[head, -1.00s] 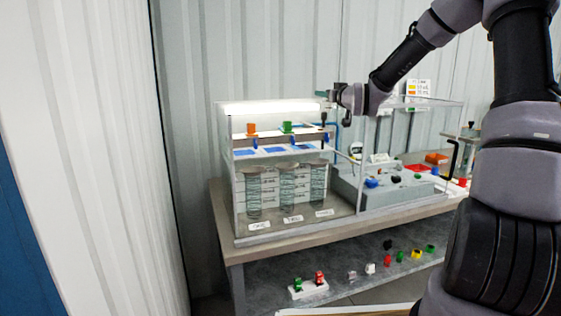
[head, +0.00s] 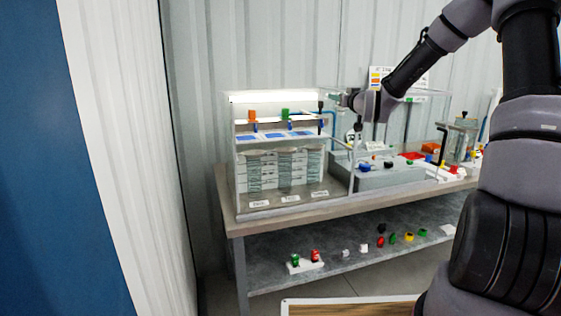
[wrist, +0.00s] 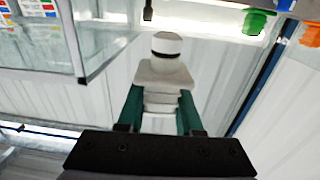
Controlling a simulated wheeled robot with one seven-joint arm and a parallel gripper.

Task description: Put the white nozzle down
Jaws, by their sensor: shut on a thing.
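The white nozzle (wrist: 165,70) is held between the two green fingers of my gripper (wrist: 160,103) in the wrist view. It has a rounded cap with a dark ring and a stepped, blocky body. In the head view my gripper (head: 343,98) is raised near the upper right end of the glass case, above the bench. The nozzle is too small to make out clearly there.
The glass case (head: 290,205) stands on the bench (head: 240,222), with orange (head: 252,115) and green (head: 285,114) nozzles at its top. A grey block (head: 385,178) is to its right. Several coloured parts and a white holder (head: 305,267) rest on the lower shelf (head: 270,275).

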